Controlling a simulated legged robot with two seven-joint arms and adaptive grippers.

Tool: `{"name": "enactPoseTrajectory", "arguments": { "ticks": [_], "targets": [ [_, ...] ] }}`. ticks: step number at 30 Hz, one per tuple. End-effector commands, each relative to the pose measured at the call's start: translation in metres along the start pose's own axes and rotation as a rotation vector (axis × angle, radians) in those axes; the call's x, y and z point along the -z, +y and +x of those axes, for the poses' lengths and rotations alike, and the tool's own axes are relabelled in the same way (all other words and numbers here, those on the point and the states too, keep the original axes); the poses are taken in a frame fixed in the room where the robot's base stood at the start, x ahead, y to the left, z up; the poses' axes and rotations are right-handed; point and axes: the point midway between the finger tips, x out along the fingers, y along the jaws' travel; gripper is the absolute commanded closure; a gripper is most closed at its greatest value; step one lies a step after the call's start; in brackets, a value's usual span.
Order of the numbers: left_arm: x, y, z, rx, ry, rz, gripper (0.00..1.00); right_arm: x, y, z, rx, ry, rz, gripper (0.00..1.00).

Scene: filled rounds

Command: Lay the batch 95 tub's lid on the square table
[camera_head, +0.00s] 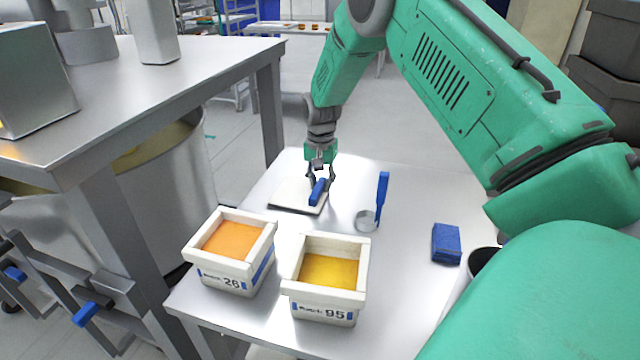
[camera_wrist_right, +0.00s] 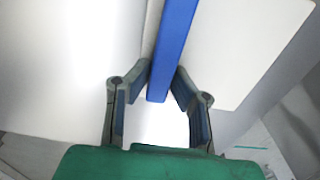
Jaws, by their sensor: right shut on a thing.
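The batch 95 tub (camera_head: 328,311) is a white square tub, open on top, with yellow filling. It stands near the front of the square table (camera_head: 400,295). A flat white lid (camera_head: 287,194) with a blue bar handle (camera_head: 317,192) is at the table's far left part. My right gripper (camera_head: 319,177) is shut on the blue handle from above. The wrist view shows the blue handle (camera_wrist_right: 174,45) between the fingers (camera_wrist_right: 158,90) and the white lid (camera_wrist_right: 235,45) beside it. I cannot tell whether the lid touches the tabletop. My left gripper is not in view.
The open batch 26 tub (camera_head: 233,278), orange inside, stands left of the batch 95 tub. A round metal tool (camera_head: 367,221) with a blue handle, a blue block (camera_head: 446,243) and a partly hidden round container (camera_head: 483,260) are to the right. A taller metal table (camera_head: 130,95) is at left.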

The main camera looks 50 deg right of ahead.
Motion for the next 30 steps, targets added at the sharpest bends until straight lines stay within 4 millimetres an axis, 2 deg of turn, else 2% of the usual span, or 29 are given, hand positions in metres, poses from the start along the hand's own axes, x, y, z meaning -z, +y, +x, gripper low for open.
{"name": "enactPoseTrajectory", "arguments": {
  "ticks": [1, 2, 3, 13, 17, 30],
  "targets": [
    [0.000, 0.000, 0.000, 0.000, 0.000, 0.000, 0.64, 0.000, 0.000, 0.000, 0.000, 0.000, 0.000, 1.00],
    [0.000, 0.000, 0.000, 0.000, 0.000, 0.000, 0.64, 0.000, 0.000, 0.000, 0.000, 0.000, 0.000, 0.72],
    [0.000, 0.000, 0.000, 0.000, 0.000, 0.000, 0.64, 0.000, 0.000, 0.000, 0.000, 0.000, 0.000, 0.62],
    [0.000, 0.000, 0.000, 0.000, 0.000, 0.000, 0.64, -0.001, -0.001, -0.002, -0.002, 0.002, 0.000, 0.62],
    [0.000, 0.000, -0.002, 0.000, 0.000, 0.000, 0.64, -0.001, -0.001, -0.012, -0.001, 0.002, 0.000, 0.62],
    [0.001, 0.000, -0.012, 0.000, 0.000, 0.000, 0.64, 0.000, -0.001, -0.099, 0.001, 0.001, 0.000, 0.62]
  ]
}}
